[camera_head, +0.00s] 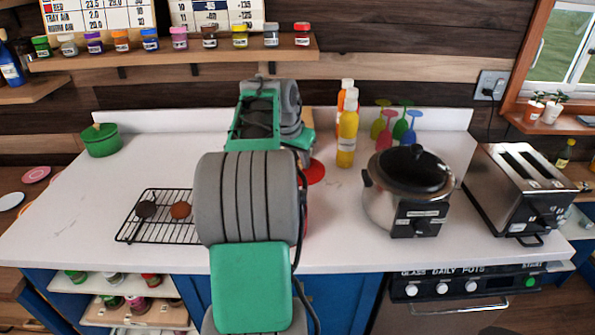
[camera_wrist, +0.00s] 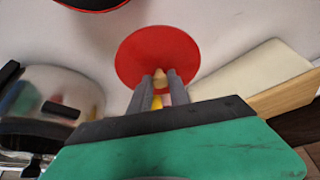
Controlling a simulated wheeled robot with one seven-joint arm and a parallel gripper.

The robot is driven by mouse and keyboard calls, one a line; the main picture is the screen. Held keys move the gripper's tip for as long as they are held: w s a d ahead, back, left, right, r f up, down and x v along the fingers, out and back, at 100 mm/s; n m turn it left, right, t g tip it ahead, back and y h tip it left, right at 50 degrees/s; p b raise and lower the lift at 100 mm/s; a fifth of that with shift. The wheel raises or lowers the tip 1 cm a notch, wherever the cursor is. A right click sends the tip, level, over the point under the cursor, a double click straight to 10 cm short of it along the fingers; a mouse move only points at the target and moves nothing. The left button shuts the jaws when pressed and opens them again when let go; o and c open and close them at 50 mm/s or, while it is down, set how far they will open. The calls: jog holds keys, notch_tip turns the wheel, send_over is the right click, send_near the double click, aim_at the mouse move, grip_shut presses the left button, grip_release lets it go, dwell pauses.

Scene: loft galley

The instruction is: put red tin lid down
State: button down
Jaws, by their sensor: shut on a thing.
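The red tin lid (camera_wrist: 157,52) is a round red disc with a small tan knob, seen in the wrist view. My gripper (camera_wrist: 161,78) is shut on the knob, with a grey finger on each side. In the head view, part of the lid (camera_head: 316,173) shows just right of my arm, over the white counter; my arm hides the rest and the fingers. I cannot tell whether the lid touches the counter. A dark round thing with a red rim (camera_wrist: 95,4) is cut off at the top of the wrist view.
Yellow and orange bottles (camera_head: 347,140), colored goblets (camera_head: 389,127) and a slow cooker (camera_head: 407,195) stand right of the lid. A toaster (camera_head: 518,190) is farther right. A black rack (camera_head: 155,228) and green pot (camera_head: 100,140) are left.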

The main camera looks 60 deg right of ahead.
aim_at(298, 172)
jog(key=d+f, duration=0.1)
jog(key=w+d+f, duration=0.1)
jog(key=f, duration=0.1)
jog(key=w+f, duration=0.1)
jog(key=shift+d+f+p, duration=0.3)
jog(key=shift+d+f, duration=0.05)
jog(key=shift+d, duration=0.05)
notch_tip(298, 172, down, 3)
jog(key=shift+r+p, duration=0.15)
jog(key=shift+p, duration=0.15)
jog(key=shift+f, duration=0.25)
jog(key=c, duration=1.2)
grip_release()
jog(key=shift+r, duration=0.1)
jog(key=shift+c, duration=0.2)
